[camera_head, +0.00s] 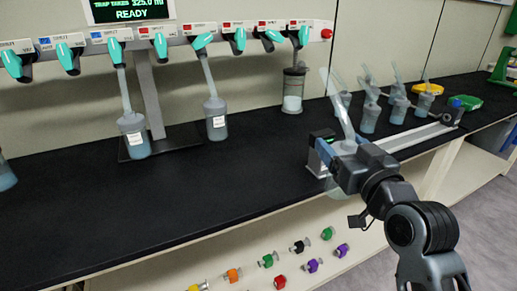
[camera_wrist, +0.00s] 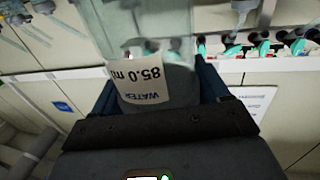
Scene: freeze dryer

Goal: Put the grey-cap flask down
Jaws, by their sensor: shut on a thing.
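My gripper (camera_head: 343,150) is shut on a clear flask (camera_head: 340,108) with a long slanted neck, near the front edge of the black bench. The rounded lower body of the flask shows below the fingers. In the wrist view the flask (camera_wrist: 150,50) sits between the two fingers, its label upside down and reading WATER 85.0 ml. The cap colour is hard to make out behind the gripper. I cannot tell whether the flask touches anything below.
The black bench (camera_head: 225,190) is clear at left front. Several flasks (camera_head: 370,115) stand behind a metal rail (camera_head: 415,138). A small metal box (camera_head: 318,158) is beside my gripper. Coloured caps lie on the lower shelf.

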